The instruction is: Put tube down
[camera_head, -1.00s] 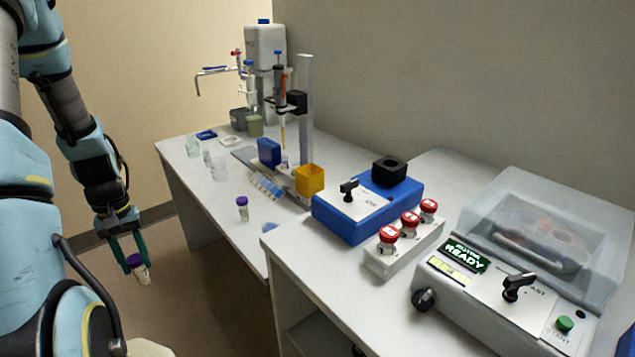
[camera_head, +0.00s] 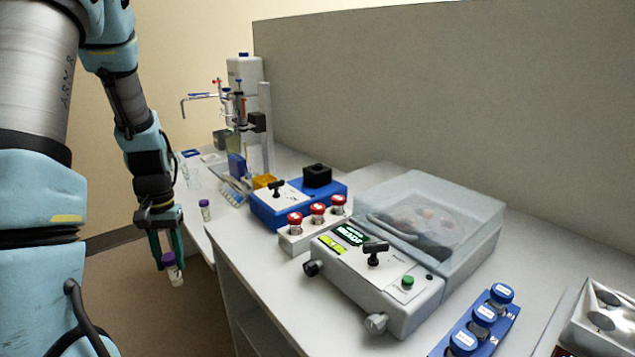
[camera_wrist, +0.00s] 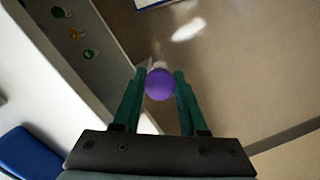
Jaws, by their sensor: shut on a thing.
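My gripper (camera_head: 169,259) is shut on a tube (camera_head: 176,277) with a purple cap and a pale body. It holds the tube in the air over the floor, left of the benches, and the tube hangs slightly tilted. In the wrist view the purple cap (camera_wrist: 159,85) sits between my green fingertips and hides most of the tube body. A second purple-capped tube (camera_head: 205,210) stands upright on the far bench, apart from my gripper.
A white rack with red-capped tubes (camera_head: 297,240) stands near the front bench edge. Around it are a blue device (camera_head: 262,205), a clear-lidded machine (camera_head: 345,275) and a blue rack of blue-capped tubes (camera_head: 471,330). A pipette stand (camera_head: 266,125) is at the back.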

